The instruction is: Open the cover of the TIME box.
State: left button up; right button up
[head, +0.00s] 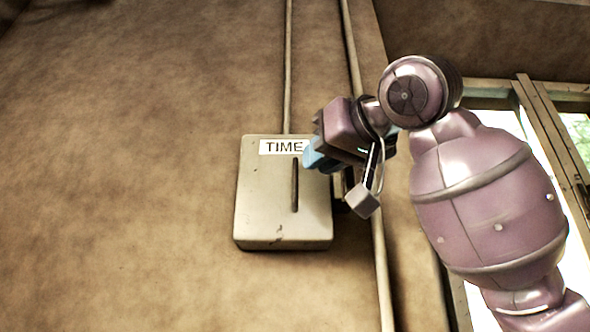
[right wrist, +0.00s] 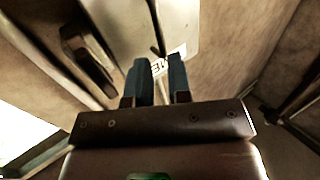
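The TIME box (head: 265,205) is a pale, flat box on the brown wall, with its cover shut. Its white TIME label (head: 283,147) is near the top, and a thin dark upright bar (head: 294,187) runs down the cover. My right gripper (head: 313,158) is in front of the box's upper right part, by the label. In the right wrist view its two blue fingers (right wrist: 158,78) stand apart with nothing between them; part of the label shows behind the gap, and the dark bar (right wrist: 157,28) lies beyond the fingertips. Contact with the cover cannot be told. My left gripper is out of view.
A thin pipe (head: 288,70) runs up the wall above the box. Another pipe (head: 382,270) passes close to the box's right side. A bright window (head: 500,120) is at the right, behind my right arm. The wall left of the box is clear.

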aim_at(297, 174)
jog(key=p+x, duration=0.2)
jog(key=x, duration=0.5)
grip_shut()
